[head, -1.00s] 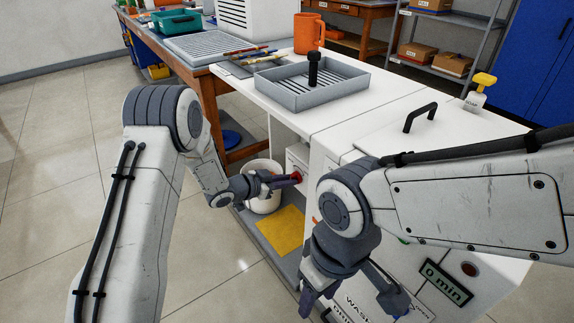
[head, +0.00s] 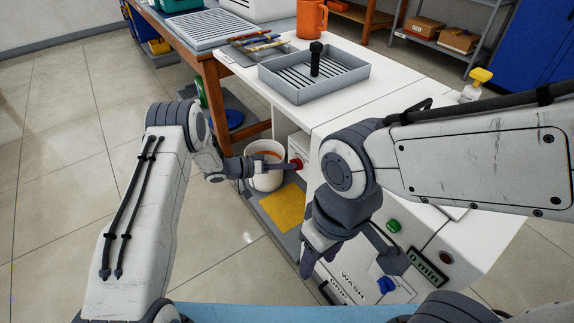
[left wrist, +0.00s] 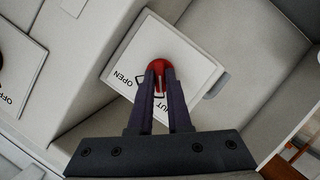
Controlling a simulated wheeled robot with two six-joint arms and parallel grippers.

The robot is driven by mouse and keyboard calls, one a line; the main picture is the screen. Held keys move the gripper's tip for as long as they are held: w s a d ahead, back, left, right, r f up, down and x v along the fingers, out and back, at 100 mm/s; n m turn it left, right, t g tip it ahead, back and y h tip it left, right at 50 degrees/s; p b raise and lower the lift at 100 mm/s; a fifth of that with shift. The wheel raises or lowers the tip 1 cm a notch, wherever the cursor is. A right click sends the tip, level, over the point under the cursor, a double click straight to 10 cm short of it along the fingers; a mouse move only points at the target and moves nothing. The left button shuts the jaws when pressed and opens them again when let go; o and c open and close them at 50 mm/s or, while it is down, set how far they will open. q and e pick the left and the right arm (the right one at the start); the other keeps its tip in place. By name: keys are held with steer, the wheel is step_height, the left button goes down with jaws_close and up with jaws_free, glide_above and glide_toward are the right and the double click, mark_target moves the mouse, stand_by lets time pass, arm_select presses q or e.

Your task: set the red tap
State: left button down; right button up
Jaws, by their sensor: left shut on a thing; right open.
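The red tap (left wrist: 158,66) sits on a white plate (left wrist: 183,75) marked OPEN and SHUT in the left wrist view. Part of the lettering is hidden behind my fingers. In the head view the red tap (head: 296,164) shows at the side of the white cabinet. My left gripper (head: 286,167) is shut on the red tap; its two fingers (left wrist: 160,72) are on either side of the tap. My right gripper (head: 342,276) is open and empty in front of the machine's lower front, near the WASH label.
A white bucket (head: 264,180) stands below the tap, beside a yellow cloth (head: 283,207). The white machine has a green button (head: 393,226), a blue knob (head: 386,285) and a "0 min" display (head: 427,266). A grey tray (head: 290,92) with a black upright handle sits on the worktop.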

arm_select(q)
steer(key=shift+n+h, duration=0.3)
steer(key=shift+n, duration=0.1)
steer(key=c, duration=0.9)
jaws_free()
steer(key=shift+o, duration=0.2)
steer(key=shift+a, duration=0.15)
steer(key=p+v, duration=0.1)
steer(key=v, duration=0.9)
steer(key=shift+a, duration=0.15)
steer(key=shift+r, duration=0.15)
